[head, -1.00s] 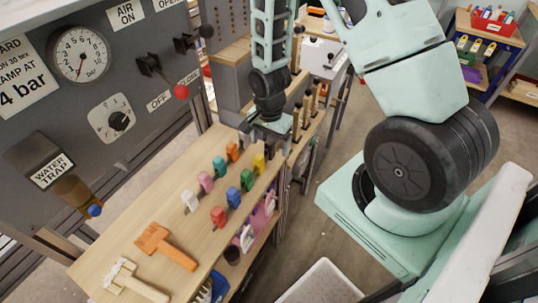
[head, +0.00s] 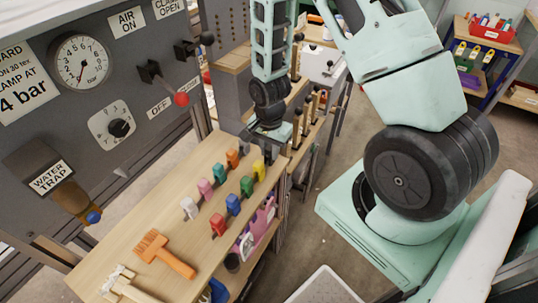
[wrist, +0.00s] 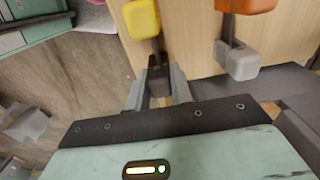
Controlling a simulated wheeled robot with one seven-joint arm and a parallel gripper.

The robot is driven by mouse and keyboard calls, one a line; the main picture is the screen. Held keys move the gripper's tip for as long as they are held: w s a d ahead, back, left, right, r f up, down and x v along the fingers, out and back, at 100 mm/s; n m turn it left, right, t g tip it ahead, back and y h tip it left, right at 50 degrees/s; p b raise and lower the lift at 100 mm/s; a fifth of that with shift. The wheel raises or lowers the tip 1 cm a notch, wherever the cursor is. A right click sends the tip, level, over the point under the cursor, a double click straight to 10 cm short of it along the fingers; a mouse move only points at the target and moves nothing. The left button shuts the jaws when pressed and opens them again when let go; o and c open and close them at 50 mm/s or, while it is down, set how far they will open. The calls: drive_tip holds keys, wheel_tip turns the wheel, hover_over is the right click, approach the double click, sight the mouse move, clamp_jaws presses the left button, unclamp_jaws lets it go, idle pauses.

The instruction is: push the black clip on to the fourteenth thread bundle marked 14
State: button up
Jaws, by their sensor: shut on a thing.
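My gripper (wrist: 158,88) is at the far end of the wooden bench (head: 150,215), beyond the coloured clips. In the wrist view, its two grey fingers are shut on the black clip (wrist: 158,76), a small dark block just below the yellow clip (wrist: 141,18). I cannot tell whether the black clip still touches the bench. In the head view, my gripper (head: 268,138) hides the black clip. The yellow clip (head: 259,170) stands nearest my gripper. No thread bundle marked 14 can be made out in either view.
Two rows of clips stand on the bench, including a white clip (head: 189,208) and a red clip (head: 218,224). An orange brush (head: 165,253) lies at the near end. A grey gauge panel (head: 60,125) stands left. A rack with wooden handles (head: 310,108) is beyond the gripper.

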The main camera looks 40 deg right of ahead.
sight(269, 147)
drive_tip(key=shift+r+p, duration=2.25)
drive_tip(key=shift+r, duration=0.6)
